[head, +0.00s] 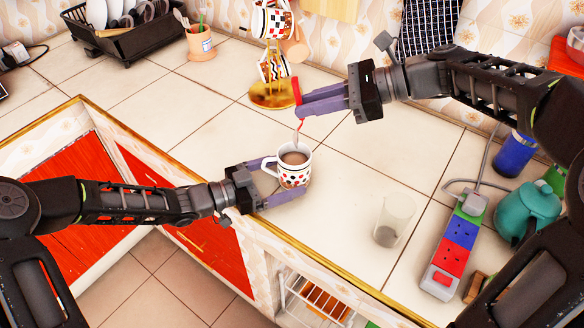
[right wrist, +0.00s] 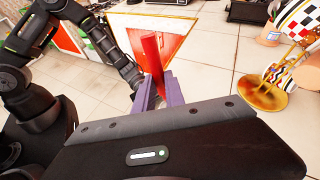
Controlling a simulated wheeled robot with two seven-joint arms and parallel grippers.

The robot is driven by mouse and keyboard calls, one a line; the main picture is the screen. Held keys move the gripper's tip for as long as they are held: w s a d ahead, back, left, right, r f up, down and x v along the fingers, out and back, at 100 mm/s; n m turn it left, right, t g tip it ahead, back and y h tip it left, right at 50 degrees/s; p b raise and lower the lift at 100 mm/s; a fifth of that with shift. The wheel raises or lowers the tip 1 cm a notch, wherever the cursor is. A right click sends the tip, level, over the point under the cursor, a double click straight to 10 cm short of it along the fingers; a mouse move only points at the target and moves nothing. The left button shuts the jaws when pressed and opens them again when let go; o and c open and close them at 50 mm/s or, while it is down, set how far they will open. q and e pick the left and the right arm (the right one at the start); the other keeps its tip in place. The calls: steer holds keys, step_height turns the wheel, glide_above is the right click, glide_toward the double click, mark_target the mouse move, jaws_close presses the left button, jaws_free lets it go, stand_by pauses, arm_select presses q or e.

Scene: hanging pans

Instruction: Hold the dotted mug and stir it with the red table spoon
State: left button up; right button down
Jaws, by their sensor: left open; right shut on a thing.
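The dotted mug (head: 294,174) is white with dark and red dots and holds brown liquid. It stands upright near the counter's front edge. My left gripper (head: 285,181) is open, with one finger at the handle side and the other along the front of the mug. My right gripper (head: 300,102) is shut on the red table spoon (head: 297,90) above the mug. The spoon points down, and its lower end reaches the mug's opening; whether it is in the liquid is hard to tell. In the right wrist view the red handle (right wrist: 152,52) stands between the fingers (right wrist: 158,92).
A clear glass (head: 394,220) stands right of the mug. A power strip (head: 455,245) and a teal teapot (head: 527,210) are further right. Patterned mugs hang on a gold-based stand (head: 272,95) behind. A dish rack (head: 125,38) is back left.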

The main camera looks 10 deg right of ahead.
arm_select(q)
steer(key=shift+a, duration=0.15)
steer(key=v, duration=1.1)
steer(key=shift+s+a, duration=0.1)
steer(key=shift+a, duration=0.3)
steer(key=shift+d, duration=0.15)
steer(key=x, duration=1.1)
steer(key=shift+d, duration=0.4)
steer(key=shift+a, duration=0.1)
